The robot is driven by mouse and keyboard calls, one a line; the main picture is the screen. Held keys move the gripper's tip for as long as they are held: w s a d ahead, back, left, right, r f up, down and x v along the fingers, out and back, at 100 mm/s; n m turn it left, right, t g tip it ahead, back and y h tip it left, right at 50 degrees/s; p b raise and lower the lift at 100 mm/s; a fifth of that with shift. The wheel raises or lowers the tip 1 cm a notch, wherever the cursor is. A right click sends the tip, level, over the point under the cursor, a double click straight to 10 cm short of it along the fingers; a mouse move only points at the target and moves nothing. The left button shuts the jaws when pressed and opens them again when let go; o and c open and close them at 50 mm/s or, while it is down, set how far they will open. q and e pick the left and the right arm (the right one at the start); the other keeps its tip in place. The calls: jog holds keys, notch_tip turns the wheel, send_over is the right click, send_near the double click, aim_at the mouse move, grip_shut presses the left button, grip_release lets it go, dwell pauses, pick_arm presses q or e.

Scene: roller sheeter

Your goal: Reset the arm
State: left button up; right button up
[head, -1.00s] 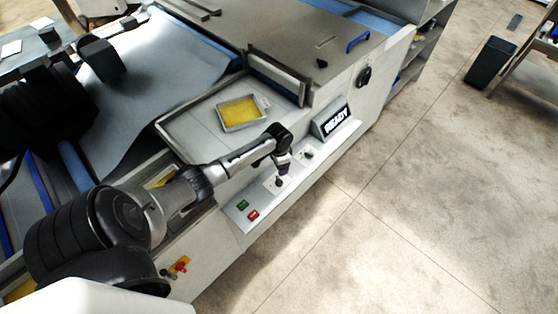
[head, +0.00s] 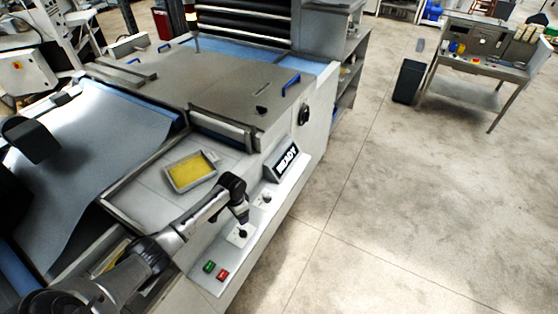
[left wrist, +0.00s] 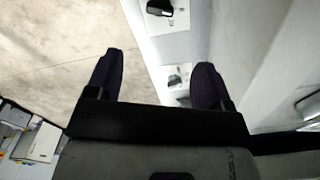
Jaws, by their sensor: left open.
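My left arm comes in from the lower left in the head view. My left gripper (head: 241,216) points down over the sloped control panel (head: 212,283) of the sheeter, close above a black knob (head: 242,233) on a white plate. In the left wrist view my left gripper (left wrist: 156,82) has its two dark fingers spread wide. A small black knob on a white plate (left wrist: 174,80) shows in the gap beyond the fingers, and nothing is held. My right gripper is not in view.
The panel also bears a second knob (head: 266,198), a green button (head: 209,267), a red button (head: 223,275) and a READY display (head: 287,160). A tray with a yellow pad (head: 190,171) lies on the machine top. Open floor (head: 400,220) is at the right.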

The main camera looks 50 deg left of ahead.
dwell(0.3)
pick_arm(q)
jog(key=w+d+r+t+y, duration=0.2)
jog(key=w+r, duration=0.1)
jog(key=r, duration=0.3)
jog(key=w+d+r+t+y, duration=0.1)
jog(key=w+d+r+t, duration=0.15)
jog(key=r, duration=0.35)
jog(key=s+d+r+t, duration=0.2)
jog(key=d+r, duration=0.2)
jog(key=d, duration=0.4)
jog(key=s+d+r+m+h+p, duration=0.1)
jog(key=s+d+r+h+p, duration=0.15)
jog(key=s+d, duration=0.9)
jog(key=s+d+f+g, duration=0.1)
jog(key=s+d+f, duration=0.1)
jog(key=s, duration=0.5)
jog(key=s+d+f+g+p, duration=0.1)
jog(key=s+d+f+g, duration=0.1)
jog(key=s, duration=0.5)
jog(key=shift+s+d+f+h, duration=0.15)
jog(key=shift+d+f+h, duration=0.2)
jog(key=shift+d+f, duration=0.55)
